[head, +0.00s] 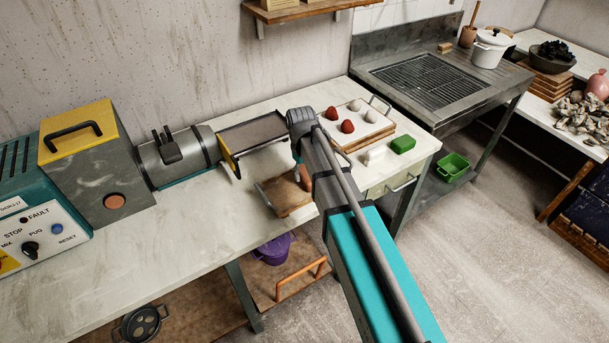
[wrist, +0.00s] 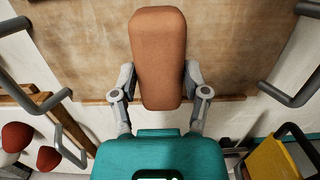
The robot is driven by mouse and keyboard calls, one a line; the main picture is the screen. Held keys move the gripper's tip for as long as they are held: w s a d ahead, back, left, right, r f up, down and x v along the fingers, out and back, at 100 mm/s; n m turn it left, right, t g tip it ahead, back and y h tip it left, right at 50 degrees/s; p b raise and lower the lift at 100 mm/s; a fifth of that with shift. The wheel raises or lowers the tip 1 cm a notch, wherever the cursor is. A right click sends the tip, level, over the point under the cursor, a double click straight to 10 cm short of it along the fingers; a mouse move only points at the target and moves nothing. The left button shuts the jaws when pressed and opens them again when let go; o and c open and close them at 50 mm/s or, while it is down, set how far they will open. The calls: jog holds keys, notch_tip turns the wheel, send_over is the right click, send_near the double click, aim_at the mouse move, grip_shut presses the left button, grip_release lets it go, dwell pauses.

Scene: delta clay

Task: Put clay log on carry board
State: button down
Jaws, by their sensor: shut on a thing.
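The clay log (wrist: 158,50), a rounded orange-brown block, is held between the two fingers of my gripper (wrist: 158,80) in the wrist view. In the head view the log (head: 305,178) is partly hidden by my arm. My gripper (head: 297,157) is shut on it, over the right part of the carry board. In the wrist view the board (wrist: 80,40) lies behind the log, between grey handles. I cannot tell whether the log touches it.
The clay machine (head: 100,150) and its dark outfeed tray (head: 252,133) stand left and behind. At the right are a tray (head: 374,126) with red and white balls, a white block (head: 374,155) and a green block (head: 402,144). The worktop's left front is clear.

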aim_at(303, 170)
jog(key=shift+f, duration=0.15)
jog(key=shift+c, duration=0.4)
grip_release()
jog(key=shift+r, duration=0.2)
notch_tip(303, 170, up, 12)
jog(key=w+p, duration=0.1)
jog(key=p, duration=1.1)
jog(key=shift+a, duration=0.35)
jog(key=s+d+m, duration=0.3)
jog(key=s+d, duration=0.4)
jog(key=d, duration=0.3)
jog(key=s+d+m+t, duration=0.1)
jog(key=s+d+m, duration=0.2)
jog(key=s+d, duration=0.4)
jog(key=d, duration=0.3)
jog(key=shift+s+m+y, duration=0.15)
jog(key=shift+m+y, duration=0.15)
jog(key=shift+m, duration=0.1)
jog(key=shift+f, duration=0.1)
